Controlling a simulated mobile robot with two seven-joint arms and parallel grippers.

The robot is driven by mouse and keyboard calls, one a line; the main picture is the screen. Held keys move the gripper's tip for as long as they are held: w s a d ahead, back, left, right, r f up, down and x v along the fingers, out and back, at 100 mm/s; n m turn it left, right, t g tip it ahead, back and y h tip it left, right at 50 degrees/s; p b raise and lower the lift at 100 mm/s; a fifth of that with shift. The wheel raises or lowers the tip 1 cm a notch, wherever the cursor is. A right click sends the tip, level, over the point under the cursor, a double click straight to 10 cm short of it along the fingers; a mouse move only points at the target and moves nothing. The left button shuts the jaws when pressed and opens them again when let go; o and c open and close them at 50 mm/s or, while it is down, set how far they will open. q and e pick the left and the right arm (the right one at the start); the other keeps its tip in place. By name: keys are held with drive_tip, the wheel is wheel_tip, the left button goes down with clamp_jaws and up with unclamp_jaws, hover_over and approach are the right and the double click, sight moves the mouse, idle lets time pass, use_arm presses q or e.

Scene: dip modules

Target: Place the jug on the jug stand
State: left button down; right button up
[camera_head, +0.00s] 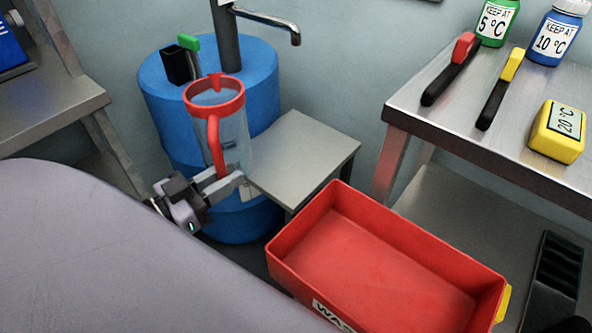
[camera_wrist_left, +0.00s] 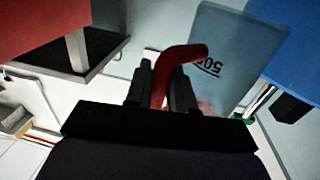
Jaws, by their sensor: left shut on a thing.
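The clear jug (camera_head: 236,130) has a red rim and a red handle. It is upright in front of the blue drum, beside the left edge of a low grey square-topped stand (camera_head: 306,150), which looks like the jug stand. My left gripper (camera_head: 222,184) is shut on the lower part of the handle. The left wrist view shows the red handle (camera_wrist_left: 176,64) between the fingers (camera_wrist_left: 162,92) and the clear jug wall (camera_wrist_left: 232,50) with dark print behind it. The jug's base is partly hidden by the gripper. My right gripper is not in view.
The blue drum (camera_head: 262,75) has a tap (camera_head: 293,37) above it and a black holder (camera_head: 175,65) on top. A red bin (camera_head: 330,235) stands in front of the stand. A metal table (camera_head: 440,120) with bottles is at right. The stand's top is clear.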

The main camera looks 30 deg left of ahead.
use_arm(q)
drive_tip(key=shift+s+a+f+m+h+b, duration=0.1)
drive_tip(key=shift+a+f+m+h+b, duration=0.1)
drive_tip(key=shift+f+b, duration=0.45)
drive_tip(key=shift+a+f+m+h+b, duration=0.2)
drive_tip(key=shift+f+b, duration=0.3)
drive_tip(key=shift+b, duration=0.2)
drive_tip(key=b, duration=0.3)
hover_over(300, 180)
wheel_tip(300, 180, down, 3)
drive_tip(key=shift+b, duration=0.9)
drive_tip(key=shift+f, duration=0.3)
drive_tip(key=shift+r, duration=0.1)
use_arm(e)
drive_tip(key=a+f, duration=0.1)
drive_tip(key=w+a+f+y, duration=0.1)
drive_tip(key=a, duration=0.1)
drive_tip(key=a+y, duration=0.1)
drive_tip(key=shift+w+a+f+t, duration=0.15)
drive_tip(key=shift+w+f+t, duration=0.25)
